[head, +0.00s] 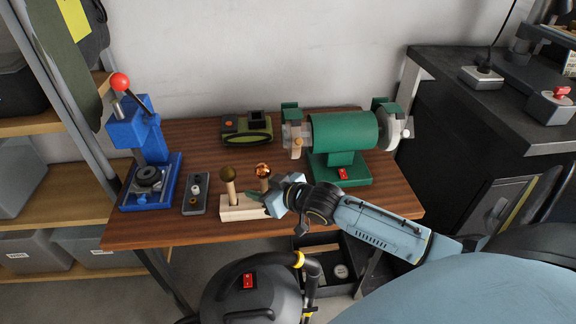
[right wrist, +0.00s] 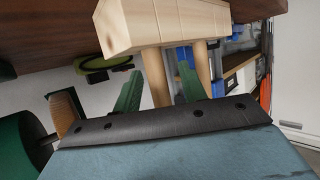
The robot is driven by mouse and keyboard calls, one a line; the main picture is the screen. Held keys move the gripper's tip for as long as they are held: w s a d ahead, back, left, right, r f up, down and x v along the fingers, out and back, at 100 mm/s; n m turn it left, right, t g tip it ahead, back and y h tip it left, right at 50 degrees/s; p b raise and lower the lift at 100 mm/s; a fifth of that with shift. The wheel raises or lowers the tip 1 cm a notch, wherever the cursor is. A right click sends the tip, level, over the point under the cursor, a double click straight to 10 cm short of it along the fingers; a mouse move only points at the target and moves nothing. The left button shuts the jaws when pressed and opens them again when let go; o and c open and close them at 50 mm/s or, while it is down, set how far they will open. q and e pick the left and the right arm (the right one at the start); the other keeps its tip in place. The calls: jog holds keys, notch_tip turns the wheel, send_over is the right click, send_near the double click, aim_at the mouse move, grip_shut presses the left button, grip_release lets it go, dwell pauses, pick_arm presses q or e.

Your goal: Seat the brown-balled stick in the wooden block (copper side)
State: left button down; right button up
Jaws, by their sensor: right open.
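The pale wooden block (head: 240,213) lies near the bench's front edge. The brown-balled stick (head: 231,190) stands at the block's left part, leaning slightly. The copper-balled stick (head: 264,182) stands to its right, behind my right gripper (head: 262,197). In the right wrist view, which is upside down, the block (right wrist: 165,22) is at the top and both sticks meet it. The nearer stick, seemingly the copper one (right wrist: 156,78), is between my open green fingers (right wrist: 158,88). The other stick (right wrist: 202,65) is outside them. The balls are hidden there. My left gripper is not in view.
A blue press (head: 145,150) with a red knob stands at the left. A small grey tray (head: 196,205) lies beside the block. A green grinder (head: 342,135) and a green device (head: 247,130) are behind.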

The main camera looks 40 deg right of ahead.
pick_arm(q)
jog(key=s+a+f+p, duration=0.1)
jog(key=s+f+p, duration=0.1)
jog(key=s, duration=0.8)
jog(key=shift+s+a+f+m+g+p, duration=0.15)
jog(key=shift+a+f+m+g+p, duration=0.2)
jog(key=shift+p, duration=0.45)
pick_arm(e)
jog(key=v, duration=1.3)
